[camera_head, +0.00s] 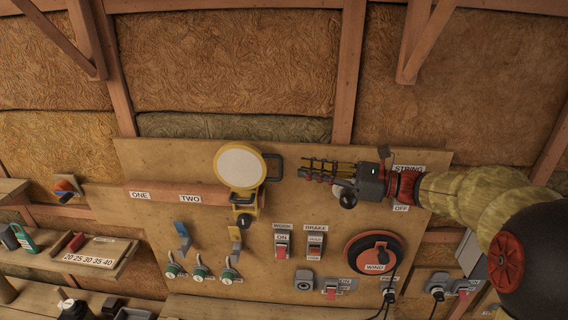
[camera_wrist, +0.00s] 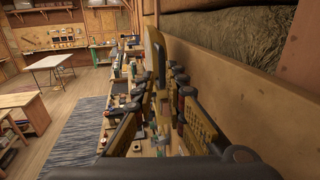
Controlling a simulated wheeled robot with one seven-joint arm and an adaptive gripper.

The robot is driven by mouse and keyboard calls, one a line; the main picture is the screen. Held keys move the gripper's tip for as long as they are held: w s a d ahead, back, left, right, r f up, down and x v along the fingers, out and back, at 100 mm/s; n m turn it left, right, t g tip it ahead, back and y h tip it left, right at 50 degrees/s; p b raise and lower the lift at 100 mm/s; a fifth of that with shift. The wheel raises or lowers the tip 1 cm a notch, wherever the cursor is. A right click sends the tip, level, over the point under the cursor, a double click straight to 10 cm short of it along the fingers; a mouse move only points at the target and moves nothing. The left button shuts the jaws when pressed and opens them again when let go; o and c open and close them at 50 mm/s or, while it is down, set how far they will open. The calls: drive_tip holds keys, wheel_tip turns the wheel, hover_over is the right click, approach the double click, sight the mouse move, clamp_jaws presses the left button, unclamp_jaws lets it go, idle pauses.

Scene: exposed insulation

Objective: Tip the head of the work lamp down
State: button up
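The work lamp (camera_head: 240,168) is mounted on the wooden panel, with a round pale face in a yellow head and a dark handle loop (camera_head: 275,167) on its right side. In the wrist view the lamp head (camera_wrist: 155,50) shows nearly edge-on, ahead of my fingers. My gripper (camera_head: 304,169) is to the right of the lamp, pointing left at the handle side, with a small gap between. In the wrist view the fingers (camera_wrist: 163,98) stand apart with nothing held between them.
Insulation above the panel is clear of objects.

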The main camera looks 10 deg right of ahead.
sight(282, 168)
drive_tip(key=x, duration=0.7)
drive_tip(key=shift+w+a+f, duration=0.1)
drive_tip(key=shift+w+a, duration=0.05)
drive_tip(key=shift+a, duration=0.1)
clamp_jaws()
idle(0.4)
drive_tip(key=shift+f, duration=0.1)
drive_tip(key=s+a+f+n+g+y+b, duration=0.1)
drive_tip(key=s+f+n+b, duration=0.3)
drive_tip(key=n+b, duration=0.6)
drive_tip(key=s+y+b, duration=0.1)
drive_tip(key=b, duration=0.4)
drive_tip(key=shift+n+b, duration=0.3)
drive_tip(key=shift+s+f, duration=0.1)
